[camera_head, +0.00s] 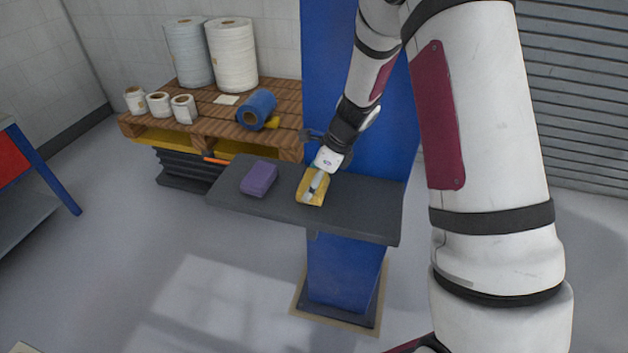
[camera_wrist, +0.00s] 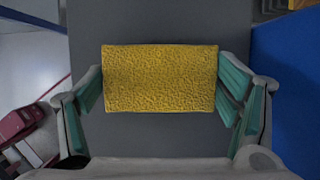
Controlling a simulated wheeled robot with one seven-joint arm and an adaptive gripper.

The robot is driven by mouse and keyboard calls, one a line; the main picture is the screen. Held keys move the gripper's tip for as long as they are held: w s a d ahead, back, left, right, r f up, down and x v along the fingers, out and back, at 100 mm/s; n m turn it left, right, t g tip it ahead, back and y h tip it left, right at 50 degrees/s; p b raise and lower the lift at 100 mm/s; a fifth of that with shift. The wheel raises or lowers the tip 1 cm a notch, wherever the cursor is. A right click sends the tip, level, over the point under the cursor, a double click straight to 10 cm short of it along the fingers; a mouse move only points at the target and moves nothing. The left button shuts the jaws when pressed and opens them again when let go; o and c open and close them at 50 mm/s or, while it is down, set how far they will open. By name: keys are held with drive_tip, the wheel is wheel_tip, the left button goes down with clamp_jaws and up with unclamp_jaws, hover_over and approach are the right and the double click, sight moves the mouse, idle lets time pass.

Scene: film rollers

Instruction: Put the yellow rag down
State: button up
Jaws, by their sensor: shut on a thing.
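The yellow rag (camera_head: 304,194) is a folded block at the middle of the dark grey shelf (camera_head: 365,208) on the blue column. My gripper (camera_head: 315,184) reaches down onto it from above. In the wrist view the yellow rag (camera_wrist: 160,78) lies between the green-padded fingers of my gripper (camera_wrist: 160,95), which is shut on it. Grey shelf surface shows around the rag. Whether the rag touches the shelf or hangs just above it, I cannot tell.
A purple block (camera_head: 259,178) lies on the shelf left of the rag. A pallet (camera_head: 205,122) with several white rolls and a blue roll (camera_head: 256,109) stands behind. The blue column (camera_head: 318,80) rises behind the shelf. The shelf's right part is clear.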

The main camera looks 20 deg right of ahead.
drive_tip(key=shift+f, duration=0.1)
drive_tip(key=o, duration=1.2)
drive_tip(key=b+v, duration=0.1)
drive_tip(key=v, duration=1.3)
drive_tip(key=s+a+r+n+t, duration=0.1)
drive_tip(key=s+a+r+n, duration=0.3)
drive_tip(key=s+r+n, duration=0.7)
drive_tip(key=shift+s+a+r+n+t+h, duration=0.1)
drive_tip(key=shift+s+r+n+t+h, duration=0.35)
drive_tip(key=shift+s+n, duration=1.9)
drive_tip(key=shift+s+d+r+n+t+h, duration=0.15)
drive_tip(key=shift+s+r+n+h, duration=0.5)
drive_tip(key=shift+s+n, duration=1.7)
drive_tip(key=shift+s+a+r+n+t+h, duration=0.15)
drive_tip(key=shift+s+r+n+t+h, duration=0.4)
drive_tip(key=shift+s+n, duration=1.8)
drive_tip(key=shift+s+f, duration=0.1)
drive_tip(key=shift+f, duration=0.05)
